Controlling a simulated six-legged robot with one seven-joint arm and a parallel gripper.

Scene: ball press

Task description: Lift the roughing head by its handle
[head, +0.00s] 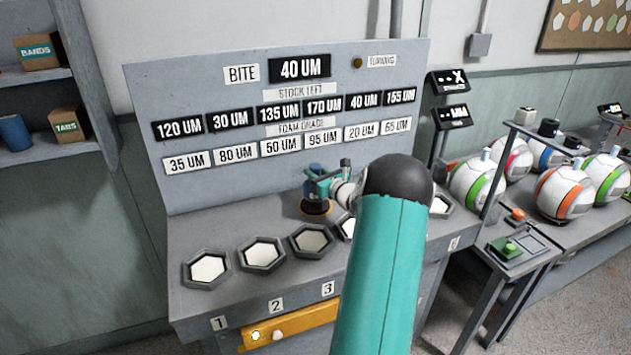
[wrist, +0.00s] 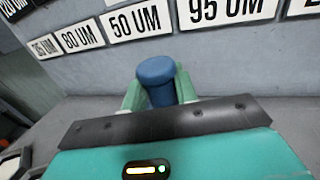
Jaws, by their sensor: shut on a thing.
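The roughing head (head: 315,206) is a small dark blue piece at the back of the grey bench, over a round tan pad. I cannot tell from here whether it touches the pad. My gripper (head: 317,178) is above it, shut on its upright handle. In the wrist view the blue round-topped handle (wrist: 156,72) stands between the pale green fingers of my gripper (wrist: 158,88). The lower part of the roughing head is hidden there by my gripper body.
Hexagonal white plates in dark frames (head: 262,254) line the bench front; my arm hides some. A grey sign panel (head: 225,120) rises close behind the gripper. A yellow drawer (head: 290,330) is below. White balls (head: 565,192) stand on a table at right.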

